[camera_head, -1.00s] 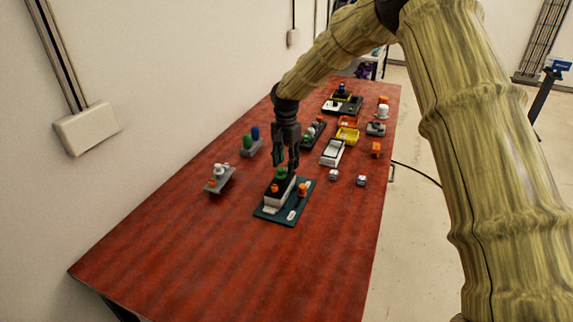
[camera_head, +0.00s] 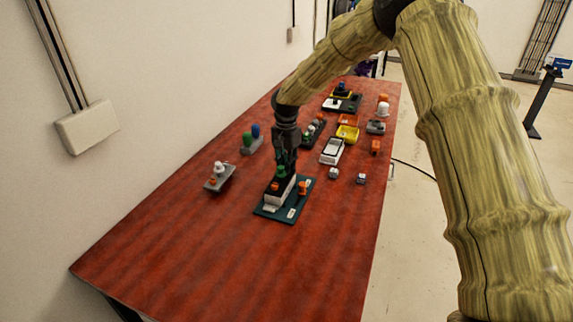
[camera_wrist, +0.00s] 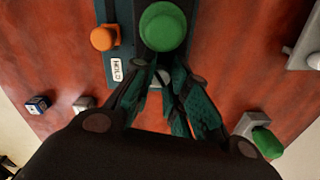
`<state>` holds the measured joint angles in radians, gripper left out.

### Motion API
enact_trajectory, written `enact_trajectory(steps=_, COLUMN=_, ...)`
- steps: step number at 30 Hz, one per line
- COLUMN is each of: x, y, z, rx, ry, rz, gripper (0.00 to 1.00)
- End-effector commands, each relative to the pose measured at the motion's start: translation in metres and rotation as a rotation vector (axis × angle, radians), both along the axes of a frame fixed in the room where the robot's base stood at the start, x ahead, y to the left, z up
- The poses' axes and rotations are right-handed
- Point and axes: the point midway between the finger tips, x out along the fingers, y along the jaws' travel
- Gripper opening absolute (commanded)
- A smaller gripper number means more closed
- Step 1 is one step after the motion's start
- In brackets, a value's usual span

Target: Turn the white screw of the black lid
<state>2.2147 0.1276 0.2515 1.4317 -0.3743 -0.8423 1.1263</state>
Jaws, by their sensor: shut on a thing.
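My gripper (camera_head: 286,168) points down at the far end of the lid. In the wrist view my gripper (camera_wrist: 163,88) has its fingers closed in around the white screw; the exact contact is hidden.
An orange knob (camera_head: 302,187) and a label (camera_head: 291,213) are on the teal plate. Several units crowd the back right. The table's front is clear.

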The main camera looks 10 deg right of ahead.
Motion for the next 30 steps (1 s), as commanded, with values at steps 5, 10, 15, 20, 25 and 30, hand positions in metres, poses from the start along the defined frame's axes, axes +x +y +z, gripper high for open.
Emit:
enact_trajectory(steps=5, x=0.0003, y=0.0003, z=0.0013, rx=0.0, ry=0.0, rz=0.038, gripper=0.0)
enact_trajectory(steps=10, x=0.0006, y=0.0, z=0.0022, rx=-0.002, ry=-0.001, rz=0.127, gripper=0.0)
enact_trajectory(steps=15, x=0.0006, y=0.0003, z=0.0023, rx=-0.001, ry=0.0, rz=0.246, gripper=0.0)
enact_trajectory(steps=20, x=0.0008, y=0.0003, z=0.0019, rx=-0.001, ry=-0.001, rz=0.354, gripper=0.0)
enact_trajectory(steps=25, x=0.0009, y=0.0003, z=0.0012, rx=-0.001, ry=-0.001, rz=0.444, gripper=0.0)
enact_trajectory(steps=30, x=0.0009, y=0.0003, z=0.0007, rx=-0.001, ry=-0.001, rz=0.5, gripper=0.0)
